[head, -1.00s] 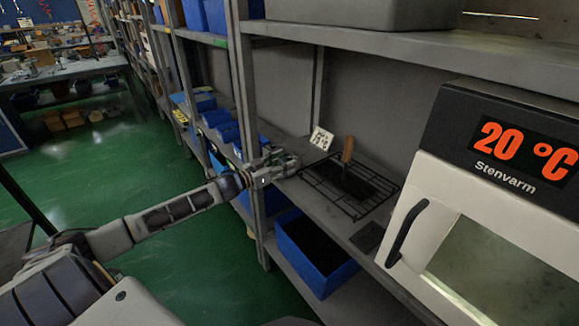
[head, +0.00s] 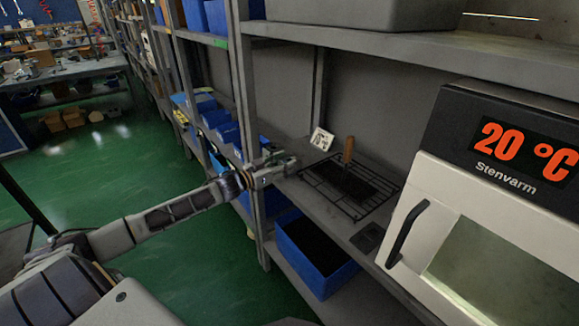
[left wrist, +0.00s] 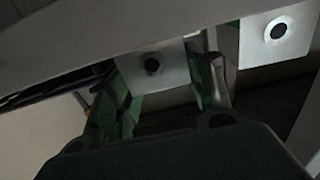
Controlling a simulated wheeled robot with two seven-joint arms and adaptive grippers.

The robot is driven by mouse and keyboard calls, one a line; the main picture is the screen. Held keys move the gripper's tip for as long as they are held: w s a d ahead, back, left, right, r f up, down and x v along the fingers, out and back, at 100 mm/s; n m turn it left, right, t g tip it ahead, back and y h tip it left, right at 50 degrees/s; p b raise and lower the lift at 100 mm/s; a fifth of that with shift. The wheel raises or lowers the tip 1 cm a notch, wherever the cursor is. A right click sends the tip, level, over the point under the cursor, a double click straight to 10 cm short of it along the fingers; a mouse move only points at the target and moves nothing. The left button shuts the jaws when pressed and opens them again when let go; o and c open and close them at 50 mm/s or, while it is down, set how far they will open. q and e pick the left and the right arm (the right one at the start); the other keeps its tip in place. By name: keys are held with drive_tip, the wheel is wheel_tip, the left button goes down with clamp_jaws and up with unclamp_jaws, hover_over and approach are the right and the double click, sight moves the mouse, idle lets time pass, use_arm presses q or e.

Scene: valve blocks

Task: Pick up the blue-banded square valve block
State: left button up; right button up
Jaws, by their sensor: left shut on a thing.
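My left gripper (head: 279,166) reaches in from the left to the shelf, just left of the wire rack. In the left wrist view the gripper (left wrist: 164,100) has its greenish fingers on either side of a pale square valve block (left wrist: 174,72) with a dark round hole. It is shut on this block. No blue band can be made out in the dim light. A second pale square block (left wrist: 295,45) with a round hole stands to the right, apart from the fingers. My right gripper is not in view.
A black wire rack (head: 349,207) holds a dark tool with a wooden handle (head: 348,150). A Stenvarm oven (head: 480,190) stands right. A blue bin (head: 316,256) sits below; a shelf post (head: 241,90) rises beside my gripper.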

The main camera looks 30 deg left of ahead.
sight(284, 162)
use_arm(q)
drive_tip(key=shift+r, duration=0.15)
drive_tip(key=shift+r, duration=0.7)
wheel_tip(284, 162, up, 8)
drive_tip(key=shift+r+p, duration=0.2)
drive_tip(key=shift+p, duration=0.85)
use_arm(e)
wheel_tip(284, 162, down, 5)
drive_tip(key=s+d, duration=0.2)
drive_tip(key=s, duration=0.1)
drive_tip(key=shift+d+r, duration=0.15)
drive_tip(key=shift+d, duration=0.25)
